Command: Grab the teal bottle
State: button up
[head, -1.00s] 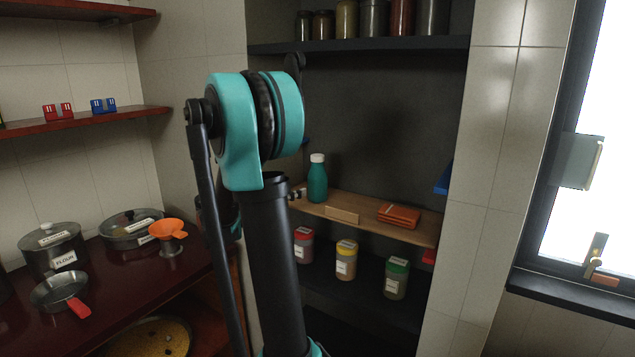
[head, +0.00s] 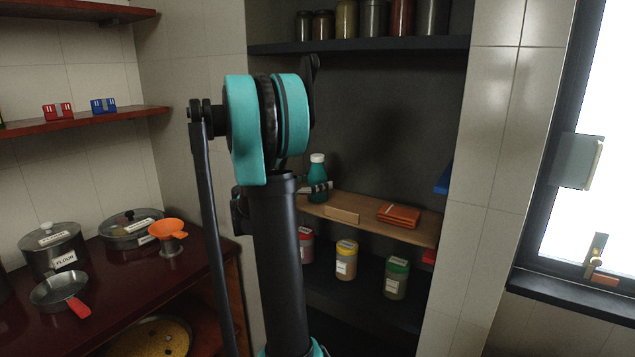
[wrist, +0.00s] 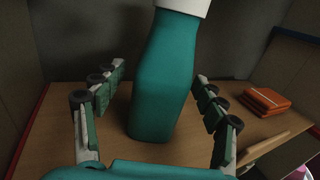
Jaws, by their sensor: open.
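The teal bottle (head: 317,181) with a white cap stands upright on the wooden shelf board (head: 375,223) in the niche. In the wrist view the bottle (wrist: 165,75) fills the middle, its cap cut off by the top edge. My gripper (wrist: 157,105) is open, with one finger on each side of the bottle. A gap shows between the bottle and each finger. In the head view my gripper (head: 318,188) is at the bottle's mid-height, mostly hidden behind my arm.
Orange-brown stacked items (head: 399,215) and a small wooden block (head: 342,216) lie right of the bottle. Dark niche walls enclose the board. A counter (head: 110,285) with pots is at left.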

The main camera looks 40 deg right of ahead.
jog(key=c, duration=1.3)
jog(key=shift+r, duration=0.1)
